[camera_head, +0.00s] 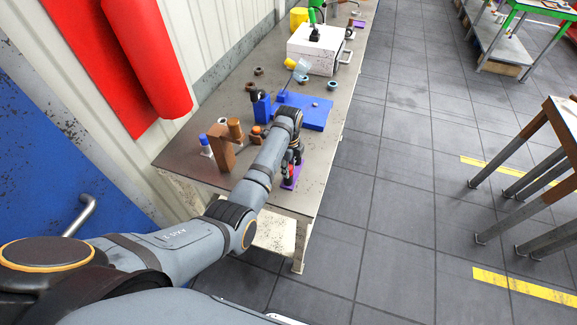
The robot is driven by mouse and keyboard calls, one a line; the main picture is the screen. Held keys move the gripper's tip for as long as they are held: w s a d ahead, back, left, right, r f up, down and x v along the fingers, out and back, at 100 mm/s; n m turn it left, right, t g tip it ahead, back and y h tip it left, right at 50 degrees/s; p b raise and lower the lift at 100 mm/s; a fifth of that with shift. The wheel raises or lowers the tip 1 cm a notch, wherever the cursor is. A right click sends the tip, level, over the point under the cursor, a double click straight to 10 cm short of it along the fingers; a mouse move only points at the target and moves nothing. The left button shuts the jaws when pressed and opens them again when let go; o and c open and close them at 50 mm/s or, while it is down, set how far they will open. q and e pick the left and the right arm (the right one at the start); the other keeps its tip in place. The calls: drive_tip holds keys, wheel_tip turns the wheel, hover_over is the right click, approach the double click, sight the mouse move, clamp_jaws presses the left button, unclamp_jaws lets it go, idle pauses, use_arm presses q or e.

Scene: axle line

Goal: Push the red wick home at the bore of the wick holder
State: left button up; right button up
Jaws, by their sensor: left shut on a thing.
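My left gripper (292,163) points down near the right edge of the workbench, shut on the red wick (291,169), of which only a small bit of red shows at the fingers. A small purple block (290,180), which looks like the wick holder, sits on the bench directly under the fingers. The gripper and arm cover much of it, and its bore is hidden. I cannot tell how deep the wick sits or whether it touches the block. My right gripper is not in view.
On the workbench (180,160), a brown wooden stand (221,150) and a blue-topped cylinder (205,142) stand left of my arm. A blue plate (314,113) lies behind the gripper. A white box (317,50) stands farther back. Open floor lies right of the bench.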

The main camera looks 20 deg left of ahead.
use_arm(q)
drive_tip(key=shift+f, duration=0.55)
drive_tip(key=o, duration=1.1)
drive_tip(key=shift+r, duration=0.15)
wheel_tip(320, 180, up, 12)
drive_tip(key=shift+f, duration=0.15)
